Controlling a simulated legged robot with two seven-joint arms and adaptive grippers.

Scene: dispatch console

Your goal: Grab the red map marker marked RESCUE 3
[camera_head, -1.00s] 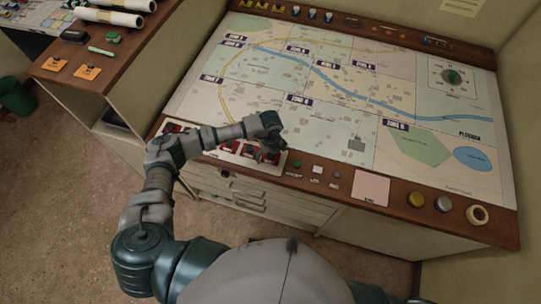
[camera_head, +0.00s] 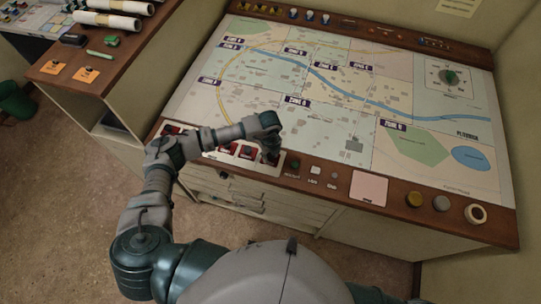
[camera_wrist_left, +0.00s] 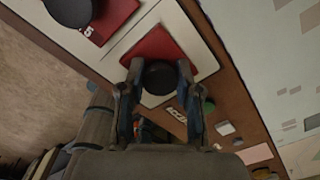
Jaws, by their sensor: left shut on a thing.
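A red map marker with a black round knob (camera_wrist_left: 160,77) sits at the end of a white tray (camera_head: 205,155) on the console's front ledge. My left gripper (camera_head: 270,150) is over that end of the tray. In the left wrist view, the two fingers of my left gripper (camera_wrist_left: 160,84) are shut on the knob, one on each side. The lettering on this marker is hidden, so I cannot read its name. Another red marker (camera_wrist_left: 103,20) with a black knob lies farther along the tray. My right gripper is not in view.
A large zone map (camera_head: 330,90) covers the console top behind the tray. A green button (camera_head: 294,164), a pink pad (camera_head: 369,188) and round knobs (camera_head: 414,200) line the ledge to the right. A wooden side counter (camera_head: 100,75) stands at the left.

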